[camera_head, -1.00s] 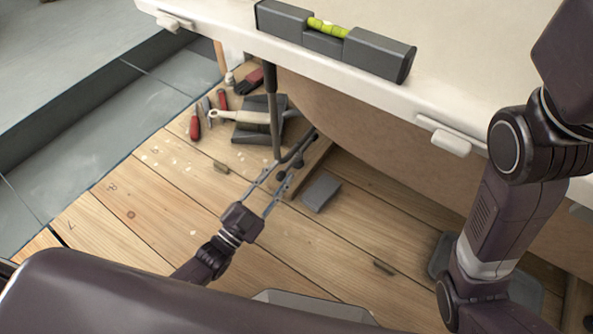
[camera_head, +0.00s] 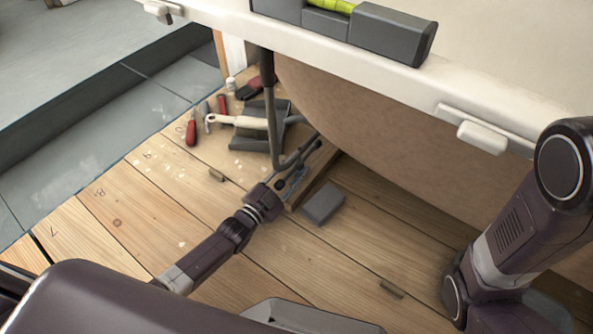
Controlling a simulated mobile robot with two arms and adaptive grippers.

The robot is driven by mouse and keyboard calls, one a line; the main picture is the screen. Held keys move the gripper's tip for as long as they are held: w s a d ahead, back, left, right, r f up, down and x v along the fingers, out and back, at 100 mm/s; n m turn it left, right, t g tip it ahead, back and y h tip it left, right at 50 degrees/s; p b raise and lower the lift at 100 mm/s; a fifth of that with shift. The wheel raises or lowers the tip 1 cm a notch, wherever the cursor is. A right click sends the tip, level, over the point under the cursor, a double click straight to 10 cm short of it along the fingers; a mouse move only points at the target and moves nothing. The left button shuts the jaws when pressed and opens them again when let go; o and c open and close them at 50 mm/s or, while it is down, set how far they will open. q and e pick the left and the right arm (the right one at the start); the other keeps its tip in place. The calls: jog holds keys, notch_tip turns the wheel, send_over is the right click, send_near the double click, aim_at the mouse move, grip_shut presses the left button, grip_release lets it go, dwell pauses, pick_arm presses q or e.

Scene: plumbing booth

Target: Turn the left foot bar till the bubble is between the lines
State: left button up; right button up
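The grey spirit level (camera_head: 392,38) lies on the white tub rim; its yellow-green vial (camera_head: 332,5) is cut by the top edge, so I cannot read the bubble. Below the rim, a dark upright leg (camera_head: 269,100) runs down to dark bars and knobs (camera_head: 300,160) low by a wooden beam, where the left foot bar seems to be. My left gripper (camera_head: 286,180) is low at these bars, its fingers overlapping them. I cannot tell whether the fingers touch or grip a bar. My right arm shows at right; its gripper is out of view.
A wooden beam (camera_head: 318,172) and a grey block (camera_head: 323,203) lie close to the right of my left gripper. Red-handled tools (camera_head: 191,134) and a cream-handled tool (camera_head: 235,121) lie behind it.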

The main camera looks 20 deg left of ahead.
pick_arm(q)
jog(key=shift+w+d, duration=0.1)
jog(key=shift+w, duration=0.15)
grip_shut()
dwell(0.3)
